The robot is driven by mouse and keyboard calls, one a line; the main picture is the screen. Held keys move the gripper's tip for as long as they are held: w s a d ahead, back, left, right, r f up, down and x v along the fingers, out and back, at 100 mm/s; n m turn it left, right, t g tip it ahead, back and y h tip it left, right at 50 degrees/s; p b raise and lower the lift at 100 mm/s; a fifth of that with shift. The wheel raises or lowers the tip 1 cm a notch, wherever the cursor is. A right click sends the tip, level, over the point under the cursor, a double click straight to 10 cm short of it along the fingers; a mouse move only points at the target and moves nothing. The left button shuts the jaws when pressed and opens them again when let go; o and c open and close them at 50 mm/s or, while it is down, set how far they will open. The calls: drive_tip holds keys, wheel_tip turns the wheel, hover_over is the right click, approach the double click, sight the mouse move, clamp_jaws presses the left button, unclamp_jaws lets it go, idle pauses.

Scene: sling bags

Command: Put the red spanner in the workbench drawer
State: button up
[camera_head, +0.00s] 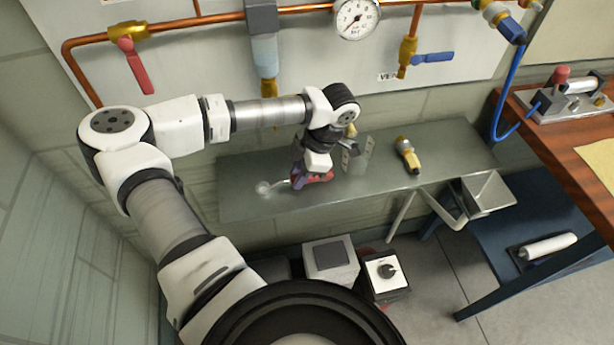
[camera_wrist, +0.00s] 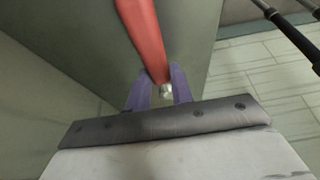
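The red spanner's silver head (camera_head: 265,187) shows at the left part of the grey metal shelf (camera_head: 240,205), and its red handle (camera_head: 322,178) is at my gripper (camera_head: 306,177). In the wrist view the red handle (camera_wrist: 146,35) runs between the purple fingertips of my gripper (camera_wrist: 160,78), which appear shut on it from both sides. I cannot tell whether the spanner rests on the shelf or is just above it. The workbench (camera_head: 540,125) has a wooden top and dark blue frame at the right. Its drawer cannot be clearly made out.
A yellow-and-black tool (camera_head: 407,155) and a small metal bracket (camera_head: 357,158) are on the shelf. Copper pipes (camera_head: 220,18) with valves run above. A white roller (camera_head: 547,246) lies below the bench top.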

clamp_jaws()
drive_tip(key=shift+s+r+b, duration=0.3)
drive_tip(key=shift+s+b, duration=0.05)
drive_tip(key=shift+b, duration=0.2)
wheel_tip(320, 180, up, 6)
drive_tip(key=shift+r+b, duration=0.15)
drive_tip(key=shift+b, duration=0.8)
drive_tip(key=s+d+b, duration=0.2)
drive_tip(key=s, duration=0.7)
drive_tip(key=s+d+b, duration=0.2)
drive_tip(key=s, duration=0.8)
